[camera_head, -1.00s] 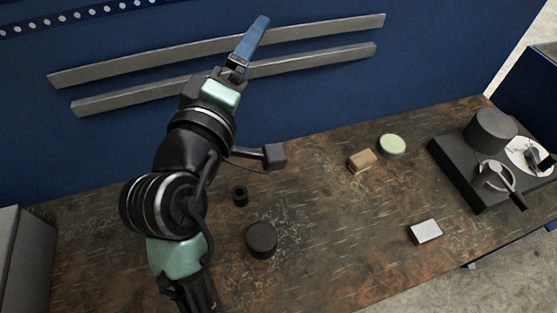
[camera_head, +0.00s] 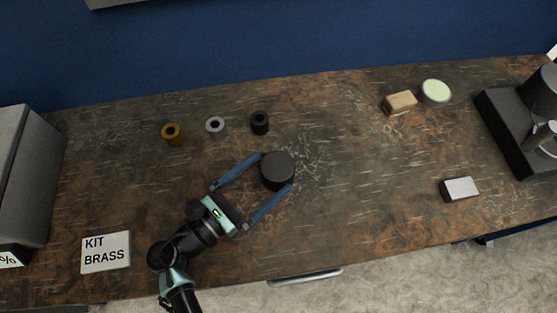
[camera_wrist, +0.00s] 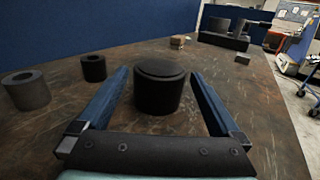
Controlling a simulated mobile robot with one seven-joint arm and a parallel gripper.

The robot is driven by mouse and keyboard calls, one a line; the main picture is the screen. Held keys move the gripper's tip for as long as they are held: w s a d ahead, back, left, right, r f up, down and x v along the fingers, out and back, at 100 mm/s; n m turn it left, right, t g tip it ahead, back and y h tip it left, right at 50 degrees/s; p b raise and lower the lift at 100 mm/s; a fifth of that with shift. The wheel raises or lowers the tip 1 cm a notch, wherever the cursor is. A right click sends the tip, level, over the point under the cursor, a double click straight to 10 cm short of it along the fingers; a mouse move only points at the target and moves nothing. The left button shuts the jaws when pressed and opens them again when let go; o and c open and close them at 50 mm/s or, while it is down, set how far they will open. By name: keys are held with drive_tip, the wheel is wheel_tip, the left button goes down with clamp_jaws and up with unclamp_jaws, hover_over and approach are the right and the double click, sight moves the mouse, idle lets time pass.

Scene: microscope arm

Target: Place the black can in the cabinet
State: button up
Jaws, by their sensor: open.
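The black can (camera_head: 277,170) stands upright on the worn brown workbench. My gripper (camera_head: 275,172) is open, low over the bench, with its two long blue fingers reaching along either side of the can. In the wrist view the can (camera_wrist: 159,90) stands between and a little beyond the fingers (camera_wrist: 160,95), with a gap on both sides. Its top has a raised rim. A grey cabinet-like box (camera_head: 30,175) stands at the left end of the bench; its front is mostly out of view, so I cannot tell whether it is the cabinet.
A brass ring (camera_head: 172,134), a silver ring (camera_head: 215,124) and a small black ring (camera_head: 260,122) stand behind the can. A tan block (camera_head: 400,103), green-topped tin (camera_head: 435,92), white-topped box (camera_head: 460,189) and dark apparatus (camera_head: 505,130) are right.

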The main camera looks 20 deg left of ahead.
sight(290, 157)
drive_tip(key=shift+w+d+f, duration=0.1)
drive_tip(key=shift+w+f, duration=0.1)
drive_tip(key=shift+f, duration=0.3)
drive_tip(key=x, duration=0.7)
drive_tip(key=shift+w+r, duration=0.1)
drive_tip(key=c, duration=1.3)
drive_tip(key=shift+r, duration=0.1)
drive_tip(key=shift+c, duration=1.2)
